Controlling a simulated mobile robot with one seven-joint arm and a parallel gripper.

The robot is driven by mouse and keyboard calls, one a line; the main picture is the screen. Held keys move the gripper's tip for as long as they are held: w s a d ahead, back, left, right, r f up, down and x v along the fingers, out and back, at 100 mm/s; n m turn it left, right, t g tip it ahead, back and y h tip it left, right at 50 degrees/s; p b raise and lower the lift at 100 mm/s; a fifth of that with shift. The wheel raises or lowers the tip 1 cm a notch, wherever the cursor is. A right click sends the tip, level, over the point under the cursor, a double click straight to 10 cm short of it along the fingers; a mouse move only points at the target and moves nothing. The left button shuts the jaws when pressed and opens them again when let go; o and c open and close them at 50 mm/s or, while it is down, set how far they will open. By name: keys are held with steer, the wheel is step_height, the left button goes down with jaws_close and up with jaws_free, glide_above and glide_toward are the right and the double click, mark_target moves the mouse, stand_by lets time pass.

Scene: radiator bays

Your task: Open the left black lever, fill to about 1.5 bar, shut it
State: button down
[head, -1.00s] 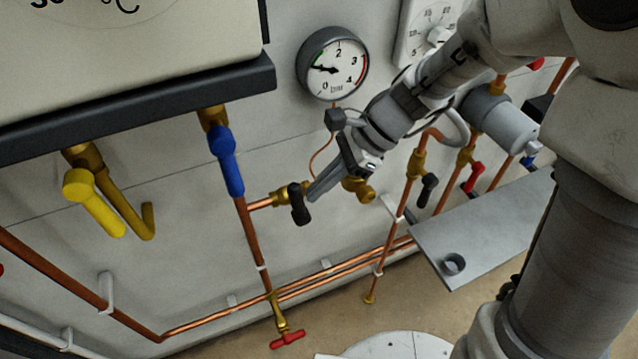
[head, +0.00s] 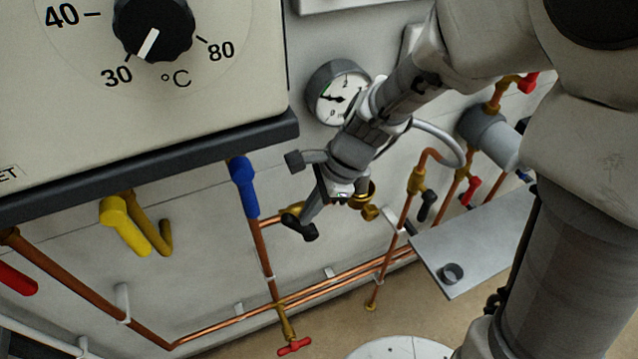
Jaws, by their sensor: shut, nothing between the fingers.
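The left black lever (head: 299,228) sits on a brass valve in the filling pipe, below the blue lever. It slants down to the right. My gripper (head: 309,213) is shut and empty; its fingertips overlap the lever in the picture, and I cannot tell whether they touch it. The round pressure gauge (head: 335,84) is on the wall above, its right side partly hidden by my arm. Its needle points left, near the green mark; the exact value is too small to read. A second black lever (head: 427,205) hangs to the right.
A boiler case (head: 130,140) with a temperature dial overhangs at upper left. A blue lever (head: 243,185), a yellow lever (head: 127,226) and a red tap (head: 294,346) are nearby. A grey shelf (head: 475,245) juts out at right.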

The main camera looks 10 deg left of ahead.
mark_target(291, 220)
steer(key=shift+s+a+f, duration=0.25)
steer(key=shift+s+a, duration=0.2)
steer(key=shift+a, duration=0.3)
steer(key=shift+s+a+f, duration=0.25)
steer(key=shift+s+a, duration=0.2)
steer(key=shift+a, duration=0.25)
steer(key=shift+r+p, duration=0.15)
steer(key=shift+p, duration=0.2)
